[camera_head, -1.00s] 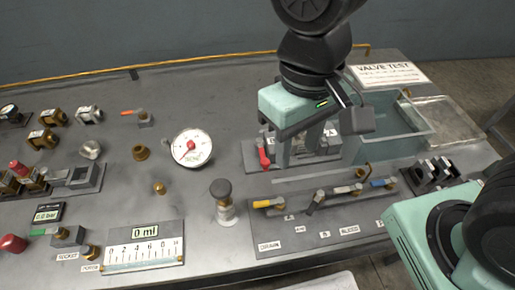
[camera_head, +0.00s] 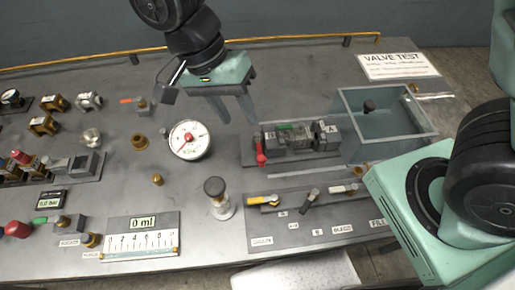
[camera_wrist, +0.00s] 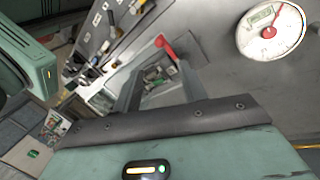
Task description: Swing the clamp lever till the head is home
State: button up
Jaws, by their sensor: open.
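The clamp fixture (camera_head: 300,140) sits on a grey base plate right of the bench middle, with grey blocks and a green part on it. Its red lever (camera_head: 261,150) stands at the fixture's left end and hangs toward the front. My gripper (camera_head: 236,112) is open and empty, up and left of the fixture, apart from the lever. In the wrist view the red lever (camera_wrist: 165,47) shows beyond the open fingers (camera_wrist: 157,75), with the fixture (camera_wrist: 158,78) between them. I cannot tell whether the clamp head touches the part.
A round dial gauge (camera_head: 188,140) stands left of the fixture. A black-knobbed plunger (camera_head: 217,198) and a row of valves with a yellow handle (camera_head: 262,200) lie in front. An open teal tank (camera_head: 388,146) stands right. The bench behind the fixture is mostly clear.

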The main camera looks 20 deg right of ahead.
aim_at(260, 157)
jog(key=p+x, duration=0.1)
jog(key=x, duration=1.2)
jog(key=shift+c, duration=0.3)
